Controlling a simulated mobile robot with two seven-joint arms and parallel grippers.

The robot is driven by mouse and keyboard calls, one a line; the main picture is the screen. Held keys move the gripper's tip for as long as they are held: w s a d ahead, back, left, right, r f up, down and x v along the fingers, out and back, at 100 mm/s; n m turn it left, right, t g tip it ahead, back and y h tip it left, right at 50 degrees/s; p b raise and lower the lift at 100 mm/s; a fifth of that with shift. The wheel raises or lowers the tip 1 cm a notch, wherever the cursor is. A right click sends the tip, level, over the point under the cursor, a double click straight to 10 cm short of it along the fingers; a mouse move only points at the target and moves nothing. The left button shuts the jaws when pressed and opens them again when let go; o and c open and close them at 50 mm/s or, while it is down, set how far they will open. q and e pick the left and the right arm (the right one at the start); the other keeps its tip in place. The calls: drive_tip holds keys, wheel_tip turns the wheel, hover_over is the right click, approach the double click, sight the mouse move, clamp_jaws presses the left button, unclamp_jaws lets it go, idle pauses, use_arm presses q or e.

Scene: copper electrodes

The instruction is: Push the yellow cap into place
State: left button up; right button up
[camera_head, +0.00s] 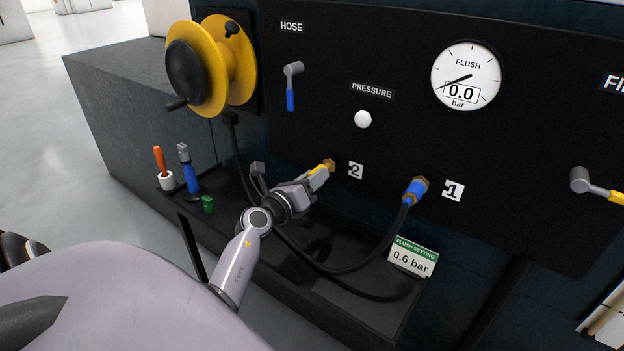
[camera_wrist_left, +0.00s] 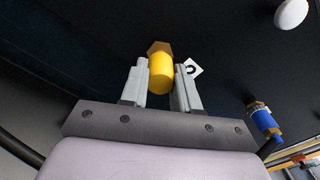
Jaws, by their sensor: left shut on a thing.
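The yellow cap (camera_wrist_left: 161,76) is between the two fingers of my left gripper (camera_wrist_left: 160,86), which is shut on it. In the wrist view the cap's far end meets a brass fitting (camera_wrist_left: 158,48) on the black panel; I cannot tell how far it is seated. In the head view my left gripper (camera_head: 315,178) is at the brass fitting (camera_head: 329,164) beside the label 2 (camera_head: 356,171). The fingers hide much of the cap there. My right gripper is not in view.
A blue hose connector (camera_head: 415,190) sits on port 1, its black hose (camera_head: 345,270) looping below my arm. A hose reel (camera_head: 210,65), pressure gauge (camera_head: 466,76) reading 0.0 bar and white knob (camera_head: 363,119) are above. A ledge holds tools and a green cap (camera_head: 208,204).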

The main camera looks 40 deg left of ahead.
use_arm(q)
drive_tip(key=shift+w+a, duration=0.15)
drive_tip(key=shift+w, duration=0.95)
drive_tip(key=o, duration=1.6)
drive_tip(key=s+p, duration=0.1)
drive_tip(key=s, duration=0.5)
drive_tip(key=shift+d+p, duration=0.35)
drive_tip(key=s, duration=0.7)
drive_tip(key=shift+d, duration=0.3)
